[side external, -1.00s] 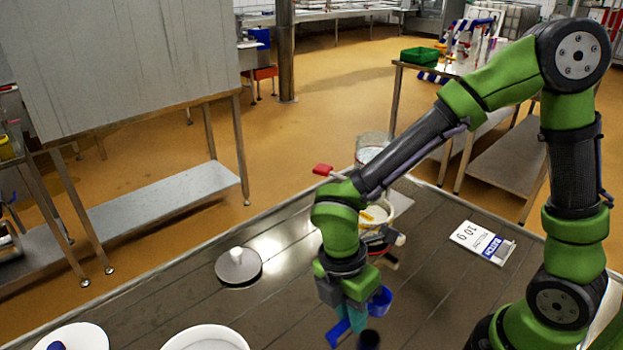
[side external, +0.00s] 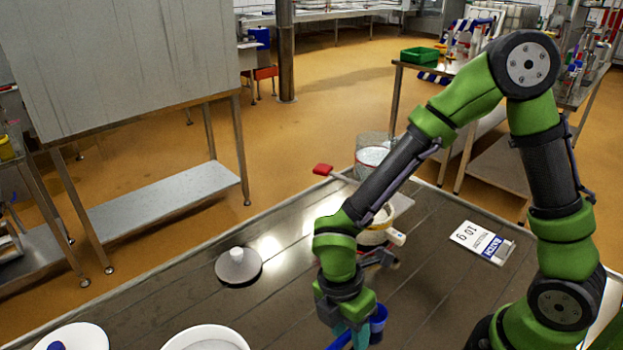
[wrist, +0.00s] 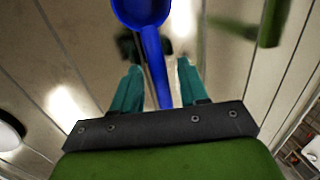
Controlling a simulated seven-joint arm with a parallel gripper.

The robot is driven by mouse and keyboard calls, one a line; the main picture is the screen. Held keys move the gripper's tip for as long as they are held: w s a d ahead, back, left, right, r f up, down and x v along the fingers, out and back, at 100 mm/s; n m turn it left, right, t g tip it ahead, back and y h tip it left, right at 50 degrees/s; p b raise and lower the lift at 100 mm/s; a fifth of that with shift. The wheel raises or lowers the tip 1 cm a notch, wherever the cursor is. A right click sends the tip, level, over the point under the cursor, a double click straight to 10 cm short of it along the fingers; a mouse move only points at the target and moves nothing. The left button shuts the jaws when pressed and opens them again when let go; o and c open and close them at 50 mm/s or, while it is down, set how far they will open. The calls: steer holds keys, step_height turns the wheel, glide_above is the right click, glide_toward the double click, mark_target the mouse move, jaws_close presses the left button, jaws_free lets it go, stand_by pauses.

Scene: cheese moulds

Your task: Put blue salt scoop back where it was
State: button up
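The blue salt scoop (side external: 378,318) is at the bottom of the side view, just right of my gripper (side external: 350,338), low over the near part of the table. In the wrist view, the scoop's bowl (wrist: 140,8) is at the top edge, and its handle runs down between my two teal fingers (wrist: 158,80). My gripper appears shut on the handle, and the scoop has travelled with it. The fingertips' contact with the handle is not clear. The handle's lower end and the spot under it are cut off by the side view's bottom edge.
A white tub (side external: 207,338) and another lid (side external: 72,337) are front left. Behind my arm stand a pale tub (side external: 374,237) and a clear container (side external: 372,157). A batch card (side external: 482,242) lies right.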

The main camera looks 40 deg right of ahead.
step_height(320, 180, up, 11)
steer(key=w, duration=0.2)
steer(key=s+d+r+m+t+y, duration=0.1)
steer(key=d+r+m+t, duration=0.3)
steer(key=d+m, duration=0.3)
steer(key=s+d+r+m+t+y, duration=0.1)
steer(key=d+r+m+t, duration=0.4)
steer(key=m, duration=1)
step_height(320, 180, up, 2)
steer(key=shift+d+r+y, duration=0.1)
steer(key=shift+d+y, duration=0.2)
steer(key=shift+d, duration=0.75)
